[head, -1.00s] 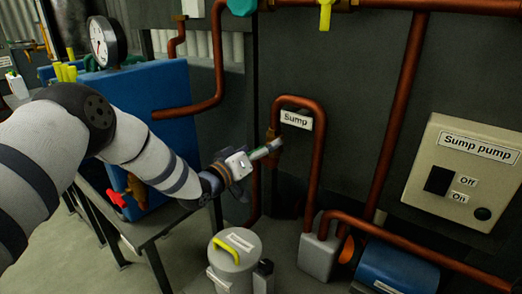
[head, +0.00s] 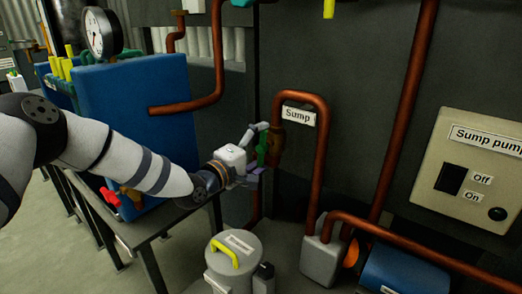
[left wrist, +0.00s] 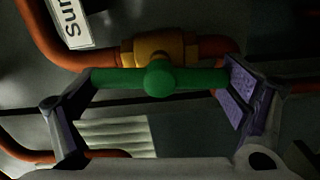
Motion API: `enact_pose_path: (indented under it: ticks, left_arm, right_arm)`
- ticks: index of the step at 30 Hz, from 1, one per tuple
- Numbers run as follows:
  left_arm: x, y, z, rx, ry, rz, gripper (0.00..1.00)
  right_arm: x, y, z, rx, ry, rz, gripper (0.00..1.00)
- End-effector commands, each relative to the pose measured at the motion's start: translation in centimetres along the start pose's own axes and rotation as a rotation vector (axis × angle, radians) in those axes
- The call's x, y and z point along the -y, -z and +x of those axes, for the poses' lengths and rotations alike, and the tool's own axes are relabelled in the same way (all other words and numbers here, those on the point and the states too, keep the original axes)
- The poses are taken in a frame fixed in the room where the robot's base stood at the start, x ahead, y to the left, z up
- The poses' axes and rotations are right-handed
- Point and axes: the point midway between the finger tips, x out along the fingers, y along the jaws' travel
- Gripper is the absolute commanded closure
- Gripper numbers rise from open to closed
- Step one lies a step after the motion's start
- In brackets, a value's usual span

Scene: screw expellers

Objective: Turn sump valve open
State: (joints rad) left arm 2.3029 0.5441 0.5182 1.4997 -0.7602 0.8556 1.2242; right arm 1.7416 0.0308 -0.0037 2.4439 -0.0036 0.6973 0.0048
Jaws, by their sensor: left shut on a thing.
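The sump valve has a green handle (head: 262,150) beside the copper pipe under the "Sump" label (head: 298,116). In the left wrist view the green handle (left wrist: 157,80) lies crosswise in front of a brass valve body (left wrist: 160,48). My left gripper (head: 257,152) is at the valve, one finger above and one below in the head view. In the left wrist view its purple-padded fingers (left wrist: 155,100) stand at the two ends of the handle and are shut on it. The handle looks upright in the head view. My right gripper is not in view.
A "Sump pump" switch box (head: 475,170) is on the wall at right. A blue pump (head: 398,272) and grey canister (head: 235,262) stand below. A blue tank (head: 135,110) on a grey bench (head: 150,232) is at left. Copper pipes (head: 322,160) run close to the gripper.

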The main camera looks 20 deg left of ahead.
Motion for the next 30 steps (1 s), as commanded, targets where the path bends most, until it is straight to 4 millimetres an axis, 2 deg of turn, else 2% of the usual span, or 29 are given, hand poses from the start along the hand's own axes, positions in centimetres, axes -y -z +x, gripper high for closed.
enact_pose_path:
  ticks: [9, 26, 27, 30]
  left_arm:
    - [0.25, -0.15, -0.02, 0.003, 0.003, -0.112, 0.37]
    - [0.17, -0.19, -0.01, 0.004, 0.003, -0.135, 0.37]
    - [0.17, -0.19, -0.02, 0.003, 0.003, -0.135, 0.0]
    - [0.15, -0.15, -0.01, 0.003, 0.003, -0.134, 0.0]
  right_arm:
    - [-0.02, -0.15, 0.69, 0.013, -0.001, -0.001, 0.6]
    - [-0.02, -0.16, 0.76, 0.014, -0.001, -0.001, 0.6]
    - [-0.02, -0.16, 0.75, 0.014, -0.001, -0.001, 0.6]
    - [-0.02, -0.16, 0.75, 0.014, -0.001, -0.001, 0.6]
